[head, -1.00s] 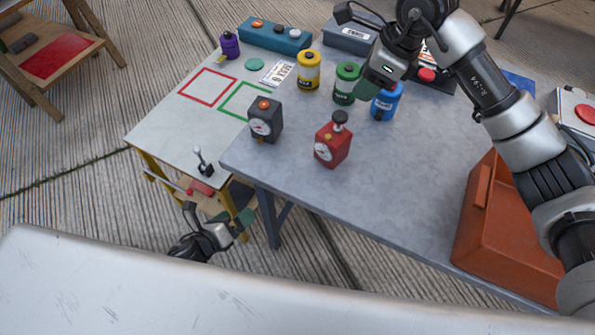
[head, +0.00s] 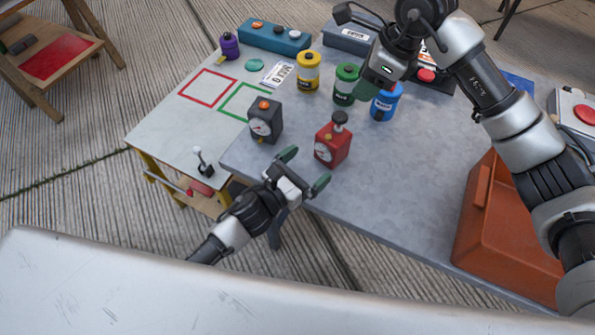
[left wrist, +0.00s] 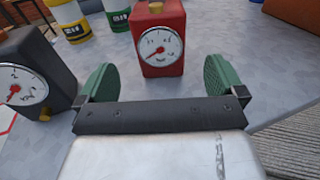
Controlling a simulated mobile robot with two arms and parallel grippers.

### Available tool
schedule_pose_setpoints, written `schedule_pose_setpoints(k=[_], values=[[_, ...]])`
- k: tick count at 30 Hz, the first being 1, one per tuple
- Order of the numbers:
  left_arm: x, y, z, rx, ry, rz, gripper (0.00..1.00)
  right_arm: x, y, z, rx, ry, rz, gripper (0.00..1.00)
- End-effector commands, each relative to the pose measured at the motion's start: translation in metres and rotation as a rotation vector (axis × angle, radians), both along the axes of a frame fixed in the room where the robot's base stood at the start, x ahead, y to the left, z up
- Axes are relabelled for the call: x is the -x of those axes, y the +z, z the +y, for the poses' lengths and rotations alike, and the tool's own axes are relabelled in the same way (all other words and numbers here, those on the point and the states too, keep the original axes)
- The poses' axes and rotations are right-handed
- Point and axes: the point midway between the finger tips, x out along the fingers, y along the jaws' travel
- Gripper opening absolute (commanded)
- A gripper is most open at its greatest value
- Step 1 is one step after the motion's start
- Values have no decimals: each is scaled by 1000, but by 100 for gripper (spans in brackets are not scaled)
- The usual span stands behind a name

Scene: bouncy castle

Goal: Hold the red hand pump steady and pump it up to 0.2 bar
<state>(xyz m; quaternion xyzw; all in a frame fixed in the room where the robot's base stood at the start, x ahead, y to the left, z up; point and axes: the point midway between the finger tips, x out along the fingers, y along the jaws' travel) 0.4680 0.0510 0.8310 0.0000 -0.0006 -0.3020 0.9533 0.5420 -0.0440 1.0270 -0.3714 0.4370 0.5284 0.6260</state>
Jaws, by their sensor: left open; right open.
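The red hand pump (head: 333,144) stands upright on the grey table, with a round white gauge on its front and a dark knob on top. In the left wrist view the pump (left wrist: 158,62) is straight ahead, and its red needle points to the lower left. My left gripper (head: 305,168) is open and empty, just in front of the pump at the table's near edge. Its green fingers are spread either side of the pump's line, apart from it. My right gripper (head: 377,86) is over the back of the table near the green and blue canisters; its fingertips are partly hidden.
A black gauge box (head: 265,121) stands left of the pump. Yellow (head: 308,73), green (head: 346,84) and blue (head: 384,103) canisters stand behind. An orange bin (head: 505,225) is at the right. The table between pump and bin is clear.

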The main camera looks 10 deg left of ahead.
Motion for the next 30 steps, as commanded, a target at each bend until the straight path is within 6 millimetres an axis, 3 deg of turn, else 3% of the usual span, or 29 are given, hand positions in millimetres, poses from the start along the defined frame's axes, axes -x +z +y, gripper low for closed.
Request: schedule_pose_setpoints(k=[6,12,25,26,30], values=[[-35,1,-24,3,0,0,98,0,0,0,0,0,0,43],[-56,0,-39,1,0,0,98,0,0,0,0,0,0,43],[-65,0,-46,1,0,1,98,0,0,0,0,0,0,43],[-65,0,-45,1,0,1,96,0,0,0,0,0,0,43],[-64,0,-45,1,0,1,75,0,0,0,0,0,0,43]])
